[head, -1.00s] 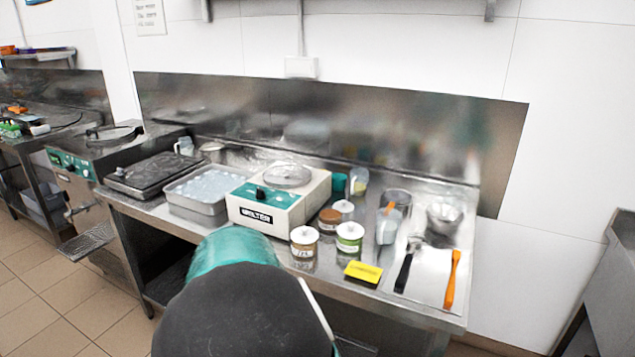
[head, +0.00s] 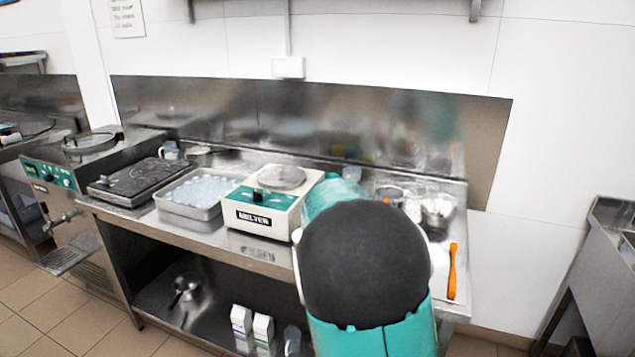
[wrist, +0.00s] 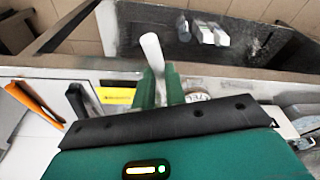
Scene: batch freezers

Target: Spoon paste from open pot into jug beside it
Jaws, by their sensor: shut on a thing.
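In the wrist view, my gripper (wrist: 160,88) has its two green fingers closed around a pale, round-ended handle (wrist: 151,50), which I take to be the spoon's. The handle points away over the counter's front edge; the spoon's other end is hidden by the gripper body. A jar with a pale label (wrist: 197,94) shows just right of the fingers. In the head view, my own arm covers the counter's middle, hiding my gripper, the open pot and most or all of the jug. I cannot tell whether the spoon touches the pot.
A melter (head: 262,200) and an ice-like filled tray (head: 190,196) stand left of my arm. An orange spatula (head: 452,270) lies at right, near a metal bowl (head: 437,212). A yellow sponge (wrist: 116,96) and a black handle (wrist: 77,99) lie left of the fingers.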

